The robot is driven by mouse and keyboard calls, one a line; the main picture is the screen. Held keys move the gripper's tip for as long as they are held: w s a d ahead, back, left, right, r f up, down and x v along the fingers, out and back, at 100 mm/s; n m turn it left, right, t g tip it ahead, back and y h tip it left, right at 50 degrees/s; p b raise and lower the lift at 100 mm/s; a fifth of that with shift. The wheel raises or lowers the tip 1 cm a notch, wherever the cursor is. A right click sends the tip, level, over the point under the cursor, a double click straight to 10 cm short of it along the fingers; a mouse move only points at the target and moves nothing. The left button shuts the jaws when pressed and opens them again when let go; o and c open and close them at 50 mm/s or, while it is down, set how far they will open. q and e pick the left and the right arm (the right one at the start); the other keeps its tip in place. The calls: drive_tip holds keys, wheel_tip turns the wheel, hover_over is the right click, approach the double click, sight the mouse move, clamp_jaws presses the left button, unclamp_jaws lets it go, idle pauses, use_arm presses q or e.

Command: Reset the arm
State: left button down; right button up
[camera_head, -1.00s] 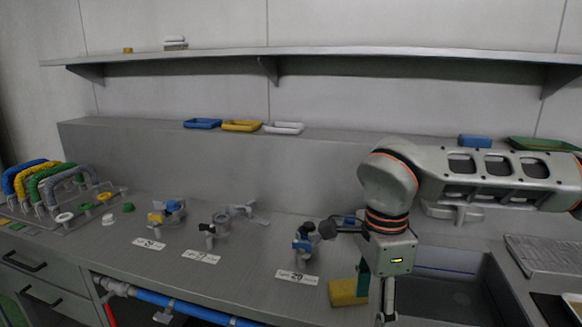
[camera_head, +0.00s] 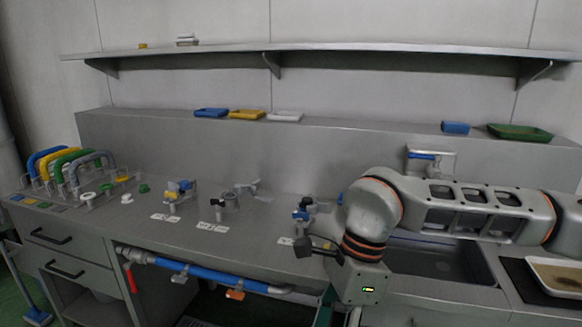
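My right arm comes in from the right and bends down at the wrist. Its gripper (camera_head: 341,310) hangs in front of the worktop's front edge, cut off by the bottom of the picture. A dark part juts left from the wrist, and a dark green strip shows beside the gripper's lower left. I cannot tell whether the fingers are open or shut, or whether they hold anything. My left gripper is out of view.
The worktop (camera_head: 270,240) carries several valve fittings, coloured hoses (camera_head: 75,165) and white labels. A sink (camera_head: 440,258) lies behind my arm, with a tray (camera_head: 556,277) at right. Small trays and a green tray (camera_head: 520,133) stand on the ledge below a long shelf (camera_head: 320,48).

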drive_tip(key=s+a+g+y, duration=0.3)
drive_tip(key=s+a+y, duration=0.1)
drive_tip(key=s+a, duration=0.5)
drive_tip(key=s+a+r+m+g+y, duration=0.2)
drive_tip(key=a+r+m+g+y, duration=0.1)
drive_tip(key=a+r+m+y, duration=0.55)
drive_tip(key=w+d+m+t+y, duration=0.2)
drive_tip(key=w+m+t+y, duration=0.7)
drive_tip(key=m+t, duration=0.35)
drive_tip(key=w+d+f+m+t+h, duration=0.4)
drive_tip(key=d+f+m+t+h, duration=0.25)
drive_tip(key=f+m, duration=0.35)
drive_tip(key=w+d+f+m+t+h, duration=0.4)
drive_tip(key=d+f+m+t+h, duration=0.3)
drive_tip(key=m, duration=0.4)
drive_tip(key=s+d+f+m+g+h, duration=0.2)
drive_tip(key=s+d+f, duration=0.3)
drive_tip(key=f, duration=0.4)
drive_tip(key=s+d+f+m+g+h, duration=0.2)
drive_tip(key=s+d+f+m+h, duration=0.1)
drive_tip(key=f, duration=0.6)
drive_tip(key=s+d+f+m+g+h, duration=0.3)
drive_tip(key=s+d+f+m, duration=0.1)
drive_tip(key=s+d+f, duration=0.3)
drive_tip(key=shift+s+d+f+m, duration=0.3)
drive_tip(key=shift+d+f, duration=0.15)
drive_tip(key=shift+f, duration=0.5)
